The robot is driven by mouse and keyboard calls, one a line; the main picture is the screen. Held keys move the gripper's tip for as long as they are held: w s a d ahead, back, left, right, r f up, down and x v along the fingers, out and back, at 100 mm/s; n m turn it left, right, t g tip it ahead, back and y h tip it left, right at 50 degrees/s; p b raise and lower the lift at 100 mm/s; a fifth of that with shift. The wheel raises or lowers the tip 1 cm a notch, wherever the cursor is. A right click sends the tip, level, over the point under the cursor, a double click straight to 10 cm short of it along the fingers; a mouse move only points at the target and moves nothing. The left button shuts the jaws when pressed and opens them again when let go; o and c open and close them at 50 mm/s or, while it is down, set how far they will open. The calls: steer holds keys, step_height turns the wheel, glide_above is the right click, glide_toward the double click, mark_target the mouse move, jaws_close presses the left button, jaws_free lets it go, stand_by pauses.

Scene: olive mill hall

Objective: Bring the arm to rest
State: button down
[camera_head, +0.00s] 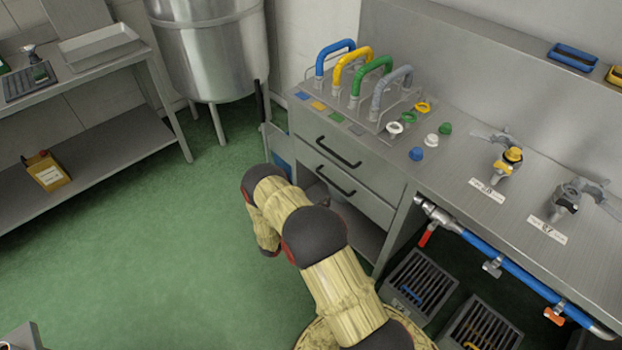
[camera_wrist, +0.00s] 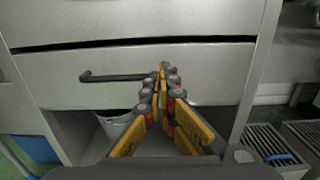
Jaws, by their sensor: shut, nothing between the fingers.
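My arm (camera_head: 312,236) reaches from the bottom of the head view toward the steel counter's drawer cabinet. In the head view my gripper is hidden behind my own arm links. In the wrist view my gripper (camera_wrist: 163,80) is shut and empty, its yellow and grey fingers together at the tips. The fingertips show in front of the lower drawer (camera_wrist: 200,76), over the right end of its dark handle (camera_wrist: 112,77). I cannot tell whether they touch it. Both drawers look closed in the head view, the upper one (camera_head: 318,147) above the lower one (camera_head: 352,198).
The steel counter (camera_head: 459,163) carries coloured hose handles (camera_head: 371,75), caps and valves. Below it are a blue pipe (camera_head: 510,268) and dark floor grates (camera_head: 424,283). A steel tank (camera_head: 213,54) and a shelf table (camera_head: 92,126) stand at the left. The green floor (camera_head: 150,235) between is clear.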

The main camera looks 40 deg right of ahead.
steer(key=shift+a+f, duration=0.1)
steer(key=s+f+m+g+y, duration=0.2)
steer(key=s+f+g, duration=0.2)
steer(key=s, duration=0.5)
steer(key=s+a+r+m+g+y, duration=0.3)
steer(key=s+a+r+m+g, duration=0.1)
steer(key=s+a+r+m, duration=0.15)
steer(key=s+a+r+m+t+y, duration=0.25)
steer(key=a+r+m+y, duration=0.3)
steer(key=a+r, duration=0.75)
steer(key=s+a+r+m+t+y, duration=0.25)
steer(key=a+r+m+y, duration=0.45)
steer(key=r, duration=1)
steer(key=s+a+r+t, duration=0.2)
steer(key=a+r+t, duration=0.1)
steer(key=r, duration=0.5)
steer(key=s+a+r+n+t, duration=0.1)
steer(key=s+a+r+t, duration=0.1)
steer(key=r, duration=0.6)
steer(key=shift+a+t, duration=0.7)
steer(key=shift+t, duration=0.5)
